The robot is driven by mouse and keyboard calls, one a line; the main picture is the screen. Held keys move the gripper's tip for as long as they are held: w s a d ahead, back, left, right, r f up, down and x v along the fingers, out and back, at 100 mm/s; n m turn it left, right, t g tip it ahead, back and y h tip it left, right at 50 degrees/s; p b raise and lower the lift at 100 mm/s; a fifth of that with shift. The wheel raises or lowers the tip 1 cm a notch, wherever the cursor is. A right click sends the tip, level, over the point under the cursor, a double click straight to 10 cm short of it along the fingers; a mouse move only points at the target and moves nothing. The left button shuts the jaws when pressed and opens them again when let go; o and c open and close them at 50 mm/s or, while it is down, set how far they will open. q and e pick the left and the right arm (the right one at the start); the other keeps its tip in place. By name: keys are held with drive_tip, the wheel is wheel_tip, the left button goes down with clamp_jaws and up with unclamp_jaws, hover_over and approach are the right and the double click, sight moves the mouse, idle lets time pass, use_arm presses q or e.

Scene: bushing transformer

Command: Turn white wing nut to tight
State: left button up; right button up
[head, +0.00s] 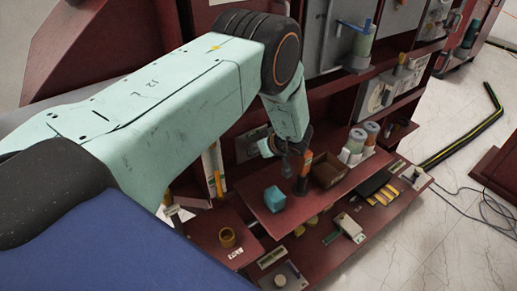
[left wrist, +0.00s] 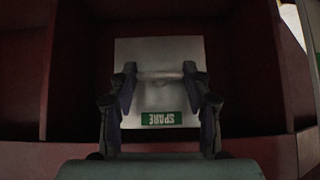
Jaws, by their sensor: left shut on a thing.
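In the left wrist view, a light grey plate (left wrist: 160,53) with a green label reading SPARE (left wrist: 161,118), upside down, is fixed in a dark red recess. A pale, narrow crosswise piece (left wrist: 160,75), which looks like the white wing nut, lies in front of the plate. My left gripper (left wrist: 160,76) is shut on it, one finger at each end. Its wings and thread cannot be made out in the dim picture. In the head view my left gripper (head: 266,147) is small and partly hidden by its wrist, close to the back panel of the red rack. My right gripper is not in view.
Below the gripper, a red shelf (head: 290,215) holds a teal cube (head: 275,198), an orange item (head: 303,172), a brown box (head: 327,170) and pale cylinders (head: 356,141). A black-yellow strip (head: 460,138) lies on the open floor at right.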

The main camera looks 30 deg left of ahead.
use_arm(q)
drive_tip(key=o, duration=1.2)
drive_tip(key=shift+a, duration=0.1)
drive_tip(key=shift+c, duration=0.2)
drive_tip(key=v, duration=1.2)
